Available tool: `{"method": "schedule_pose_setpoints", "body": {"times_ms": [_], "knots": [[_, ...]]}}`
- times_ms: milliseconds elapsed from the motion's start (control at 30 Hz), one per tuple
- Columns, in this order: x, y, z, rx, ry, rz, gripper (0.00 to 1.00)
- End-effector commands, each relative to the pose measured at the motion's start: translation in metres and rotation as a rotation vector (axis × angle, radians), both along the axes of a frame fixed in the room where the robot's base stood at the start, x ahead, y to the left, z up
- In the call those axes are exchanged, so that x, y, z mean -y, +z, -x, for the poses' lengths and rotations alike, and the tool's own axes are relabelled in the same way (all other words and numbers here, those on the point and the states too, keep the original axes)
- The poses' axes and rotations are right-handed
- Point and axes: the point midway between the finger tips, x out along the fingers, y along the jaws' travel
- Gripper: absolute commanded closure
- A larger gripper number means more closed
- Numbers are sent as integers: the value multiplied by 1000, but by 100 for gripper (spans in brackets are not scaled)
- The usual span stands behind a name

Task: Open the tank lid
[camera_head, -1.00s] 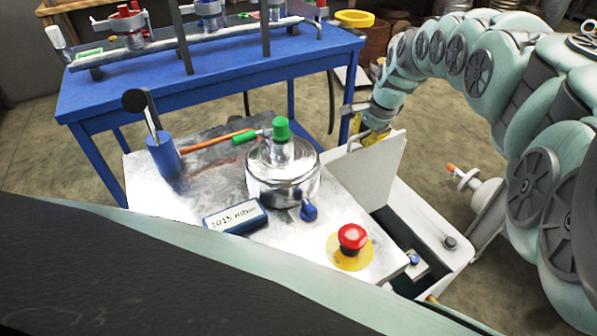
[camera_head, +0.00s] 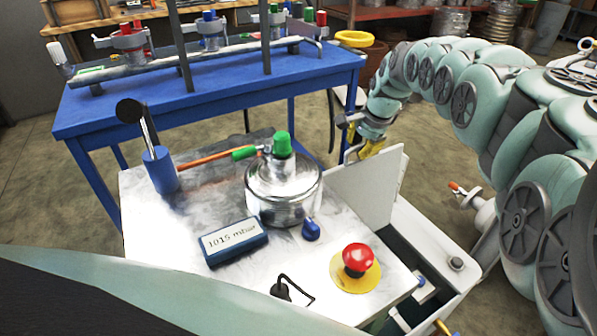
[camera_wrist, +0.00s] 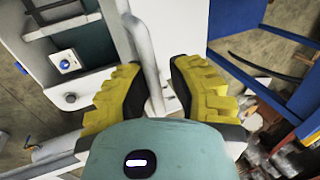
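The tank lid (camera_head: 368,190) is a white panel standing steeply raised at the right side of the machine, with the tank (camera_head: 430,235) uncovered beside it. A bent bar handle is on the lid; it shows in the wrist view (camera_wrist: 148,62). My gripper (camera_head: 364,147) is at the lid's upper far side, by the handle. In the wrist view, its yellow fingers (camera_wrist: 160,93) are apart, with the handle running between them, nearer the left finger. I cannot tell whether either finger touches it. The lid's hinge is not clear.
The machine top carries a glass chamber with green cap (camera_head: 283,185), a pressure display (camera_head: 233,242), a red stop button (camera_head: 358,260) and a blue-based lever (camera_head: 160,168). A blue table (camera_head: 215,75) stands behind. Floor shows between table and machine.

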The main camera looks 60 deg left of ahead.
Motion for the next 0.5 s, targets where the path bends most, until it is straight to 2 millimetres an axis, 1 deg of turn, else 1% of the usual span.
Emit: {"method": "schedule_pose_setpoints", "body": {"times_ms": [33,200,500], "knots": [[0,0,0,-1,0,1,78],[2,-2,0,-2,-3,5,60],[3,-2,0,-4,-3,7,59]]}}
